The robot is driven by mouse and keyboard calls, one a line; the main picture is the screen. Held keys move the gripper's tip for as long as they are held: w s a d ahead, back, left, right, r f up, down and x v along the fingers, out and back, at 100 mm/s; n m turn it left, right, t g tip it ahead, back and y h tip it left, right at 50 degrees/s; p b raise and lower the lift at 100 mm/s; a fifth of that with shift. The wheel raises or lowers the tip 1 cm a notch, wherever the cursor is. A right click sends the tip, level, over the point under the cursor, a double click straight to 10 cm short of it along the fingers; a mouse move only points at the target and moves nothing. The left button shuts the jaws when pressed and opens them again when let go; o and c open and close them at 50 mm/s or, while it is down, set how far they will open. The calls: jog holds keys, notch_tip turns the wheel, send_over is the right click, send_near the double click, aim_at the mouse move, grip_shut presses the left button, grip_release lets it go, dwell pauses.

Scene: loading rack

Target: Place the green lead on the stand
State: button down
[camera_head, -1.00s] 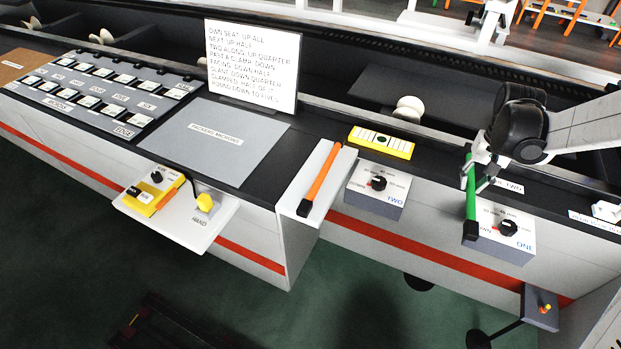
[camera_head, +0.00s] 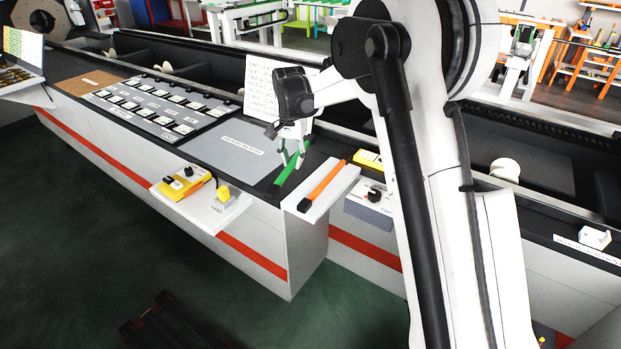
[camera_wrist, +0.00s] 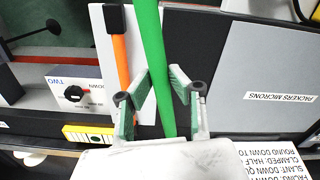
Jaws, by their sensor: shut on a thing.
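The green lead (camera_head: 289,170) is a straight green rod. My gripper (camera_head: 291,155) is shut on it and holds it over the dark counter strip, between the grey panel and the white stand. In the wrist view, the green lead (camera_wrist: 152,50) runs between the fingers of my gripper (camera_wrist: 160,88) and out of the top edge. The white stand (camera_head: 343,183) is a narrow slab just to the right, with an orange lead (camera_head: 325,184) lying along it. The orange lead also shows in the wrist view (camera_wrist: 120,65), beside the green one. Whether the green lead touches the counter is unclear.
The grey packers panel (camera_head: 236,145) lies left of the green lead. A white text card (camera_head: 262,85) stands behind it. A box marked TWO with a black knob (camera_head: 375,194) and a yellow block (camera_head: 367,159) are right of the stand.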

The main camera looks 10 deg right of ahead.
jog(key=w+a+r+m, duration=0.2)
jog(key=w+a, duration=0.1)
jog(key=w, duration=0.1)
send_over(307, 168)
jog(key=shift+m, duration=0.4)
notch_tip(307, 168, down, 7)
jog(key=shift+f, duration=2.05)
jog(key=shift+f, duration=0.2)
jog(key=c, duration=1.6)
grip_release()
jog(key=shift+r, duration=0.2)
